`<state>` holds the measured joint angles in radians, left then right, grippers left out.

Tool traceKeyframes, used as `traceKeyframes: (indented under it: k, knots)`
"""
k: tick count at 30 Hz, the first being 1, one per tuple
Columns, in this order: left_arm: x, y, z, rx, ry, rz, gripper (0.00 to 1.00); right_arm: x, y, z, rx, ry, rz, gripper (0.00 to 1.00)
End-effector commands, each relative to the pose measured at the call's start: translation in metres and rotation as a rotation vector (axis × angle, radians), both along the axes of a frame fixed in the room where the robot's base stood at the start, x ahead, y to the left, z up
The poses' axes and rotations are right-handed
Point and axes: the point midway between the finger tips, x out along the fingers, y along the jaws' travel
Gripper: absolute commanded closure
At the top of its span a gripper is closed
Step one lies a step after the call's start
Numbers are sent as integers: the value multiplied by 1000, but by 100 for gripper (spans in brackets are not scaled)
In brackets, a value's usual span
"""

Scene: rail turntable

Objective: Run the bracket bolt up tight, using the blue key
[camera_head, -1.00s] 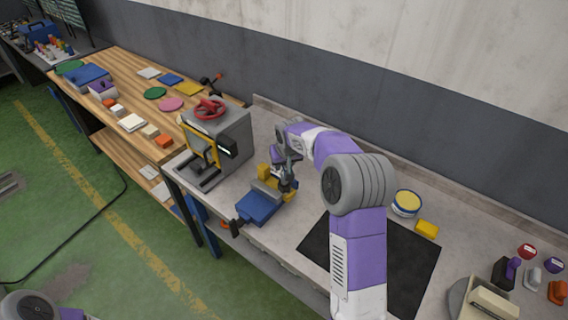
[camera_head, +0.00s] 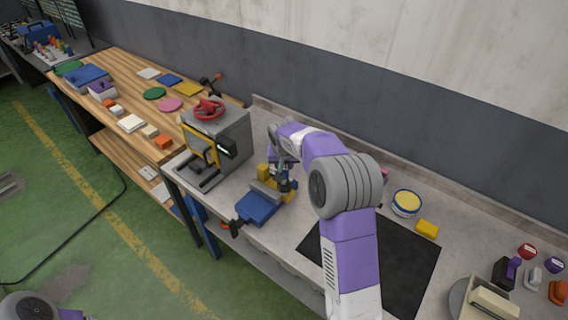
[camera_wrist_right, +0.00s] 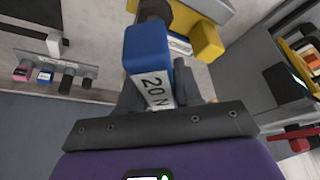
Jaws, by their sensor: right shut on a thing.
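My right gripper (camera_head: 284,182) is over the blue vise (camera_head: 257,207) on the grey bench. It is shut on the blue key (camera_wrist_right: 148,55), a blue block with a white label reading "20 N", in the right wrist view. A dark round part (camera_wrist_right: 155,10) shows at the key's far end; I cannot tell whether it sits on the bolt. A yellow bracket (camera_wrist_right: 206,40) is close beside the key, and it shows at the vise in the head view (camera_head: 264,171). The bracket bolt cannot be made out. My left gripper is out of view.
A grey machine with a red handwheel (camera_head: 209,108) stands just left of the vise. A black mat (camera_head: 400,262), a yellow-topped tin (camera_head: 406,203) and a yellow block (camera_head: 428,229) lie to the right. A rack (camera_wrist_right: 60,62) with several coloured tools shows in the wrist view.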

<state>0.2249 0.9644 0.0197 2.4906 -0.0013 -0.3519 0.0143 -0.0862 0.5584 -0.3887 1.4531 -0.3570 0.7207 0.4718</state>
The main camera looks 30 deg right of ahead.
Motion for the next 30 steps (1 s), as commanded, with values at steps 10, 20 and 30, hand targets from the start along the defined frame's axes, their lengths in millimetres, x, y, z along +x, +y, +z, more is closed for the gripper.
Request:
traceKeyframes:
  k: [10, 20, 30]
  knots:
    - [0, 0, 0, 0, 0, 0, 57, 0, 0, 1, -1, -1, -116, 100]
    - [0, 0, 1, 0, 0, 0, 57, 0, 0, 0, -2, 2, -169, 100]
    - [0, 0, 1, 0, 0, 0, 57, -1, -1, 1, 0, -1, -239, 100]
